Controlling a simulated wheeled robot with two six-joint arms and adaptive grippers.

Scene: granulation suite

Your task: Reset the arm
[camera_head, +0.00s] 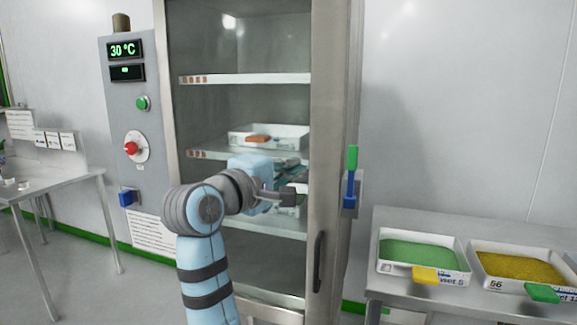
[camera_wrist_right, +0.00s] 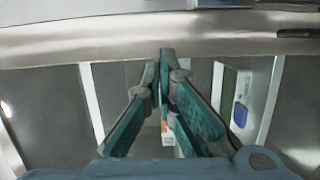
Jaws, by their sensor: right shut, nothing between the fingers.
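My right arm, light blue with grey joints, rises from the bottom of the head view in front of the cabinet (camera_head: 240,268). My right gripper (camera_head: 290,164) is at the height of the middle shelf, near the cabinet's right frame. In the wrist view its teal fingers (camera_wrist_right: 163,72) meet at the tips, with nothing seen between them. My left gripper is not in view.
A white tray (camera_head: 292,131) with an orange tag stands on the cabinet's middle shelf. The door frame with a dark handle (camera_head: 319,262) is right of the arm. Trays of green (camera_head: 378,262) and yellow (camera_head: 482,268) granules stand on the right table; another table (camera_head: 62,184) is at left.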

